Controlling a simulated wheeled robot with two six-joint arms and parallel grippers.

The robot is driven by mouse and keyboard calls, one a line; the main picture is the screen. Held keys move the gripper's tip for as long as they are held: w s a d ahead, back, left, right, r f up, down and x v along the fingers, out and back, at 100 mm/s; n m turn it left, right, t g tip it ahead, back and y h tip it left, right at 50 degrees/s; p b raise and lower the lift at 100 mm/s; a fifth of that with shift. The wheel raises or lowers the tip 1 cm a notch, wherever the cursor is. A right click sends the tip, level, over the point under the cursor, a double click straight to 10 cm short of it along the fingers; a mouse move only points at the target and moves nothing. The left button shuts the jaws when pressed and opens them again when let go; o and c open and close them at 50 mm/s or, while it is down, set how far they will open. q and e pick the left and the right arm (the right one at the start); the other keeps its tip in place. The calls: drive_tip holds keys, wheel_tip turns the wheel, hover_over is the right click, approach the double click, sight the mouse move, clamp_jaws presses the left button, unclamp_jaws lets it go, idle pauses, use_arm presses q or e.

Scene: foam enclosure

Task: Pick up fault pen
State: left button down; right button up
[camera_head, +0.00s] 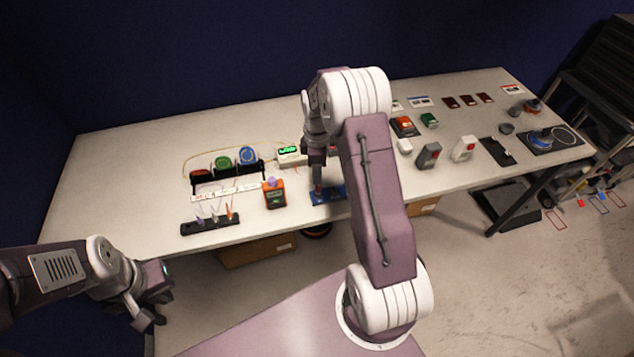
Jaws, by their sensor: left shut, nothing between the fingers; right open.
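A low black rack (209,226) stands near the table's front left edge, with several small pen-like things upright in it. One of them is an orange-red pen (229,212) at the rack's right end; I cannot tell which is the fault pen. My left gripper (147,320) is shut and empty, low at the lower left, in front of the table and apart from the rack. My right gripper (318,188) is open and points down over a blue board (327,197) near the table's front edge. My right arm hides part of the table behind it.
An orange meter (274,193) stands between rack and blue board. Behind are a black stand with green and blue round items (222,164) and a green-lit display box (290,155). A dark shelf (600,90) stands far right.

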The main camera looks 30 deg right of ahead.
drive_tip(key=shift+s+d+f, duration=0.1)
drive_tip(key=shift+d+f, duration=0.45)
drive_tip(key=shift+f, duration=0.1)
drive_tip(key=shift+f+p, duration=0.3)
drive_tip(key=f, duration=0.1)
drive_tip(key=f+p, duration=0.1)
drive_tip(key=f, duration=0.2)
drive_tip(key=shift+a, duration=0.35)
drive_tip(key=shift+d+f, duration=0.1)
drive_tip(key=shift+f, duration=0.1)
drive_tip(key=shift+d, duration=0.15)
use_arm(q)
drive_tip(key=shift+d+r, duration=0.2)
drive_tip(key=shift+r, duration=0.9)
use_arm(e)
clamp_jaws()
